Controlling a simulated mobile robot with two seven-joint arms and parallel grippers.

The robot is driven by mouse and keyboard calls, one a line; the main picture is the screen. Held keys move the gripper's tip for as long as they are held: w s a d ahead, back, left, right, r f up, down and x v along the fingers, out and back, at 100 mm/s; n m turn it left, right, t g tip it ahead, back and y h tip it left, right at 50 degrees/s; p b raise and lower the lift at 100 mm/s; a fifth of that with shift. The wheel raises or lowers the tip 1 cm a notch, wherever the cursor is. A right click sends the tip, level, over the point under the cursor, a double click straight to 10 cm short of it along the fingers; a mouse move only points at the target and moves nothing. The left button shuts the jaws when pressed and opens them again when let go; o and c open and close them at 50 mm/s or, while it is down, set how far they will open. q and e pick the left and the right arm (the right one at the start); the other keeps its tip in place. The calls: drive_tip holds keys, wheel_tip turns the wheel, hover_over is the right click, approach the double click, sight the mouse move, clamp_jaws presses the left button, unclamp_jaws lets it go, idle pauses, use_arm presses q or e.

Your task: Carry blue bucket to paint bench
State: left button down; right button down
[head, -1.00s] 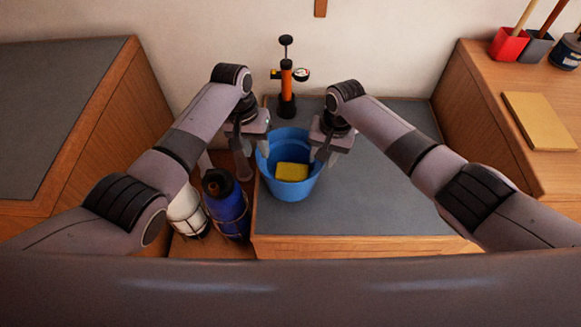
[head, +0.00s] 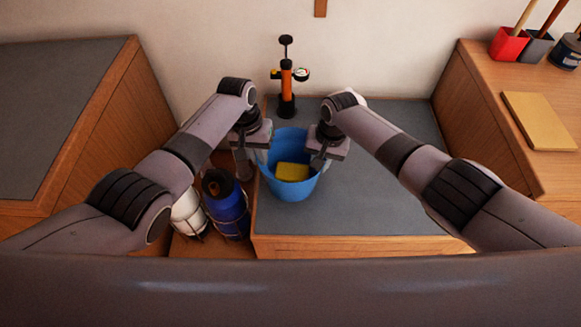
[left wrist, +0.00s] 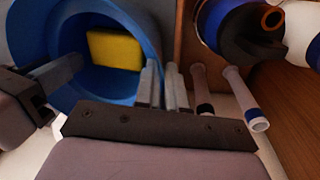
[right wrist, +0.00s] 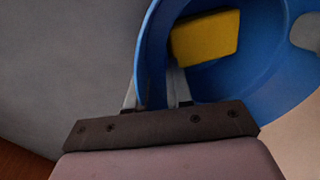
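The blue bucket (head: 290,189) stands upright on a low grey-topped bench (head: 375,205), at its left edge, with a yellow sponge-like block (head: 292,172) inside. My left gripper (left wrist: 161,86) is at the bucket's left rim, its fingers close together with the wall between them. My right gripper (right wrist: 154,92) has its fingers apart across the right wall, one inside and one outside. The bucket also shows in the left wrist view (left wrist: 100,86) and right wrist view (right wrist: 262,85). A wooden bench (head: 545,172) at right holds paint-type items; no label marks it as the paint bench.
An orange and black pump (head: 287,88) stands behind the bucket. A blue bottle (head: 229,208) and a white one (head: 188,212) stand lower, left of it. A red pot (head: 509,44), grey pot, dark tin and tan board (head: 540,121) are on the right bench. The left counter (head: 55,110) is clear.

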use_arm(q)
drive_tip(key=shift+a, duration=0.15)
use_arm(e)
drive_tip(key=shift+d, duration=0.25)
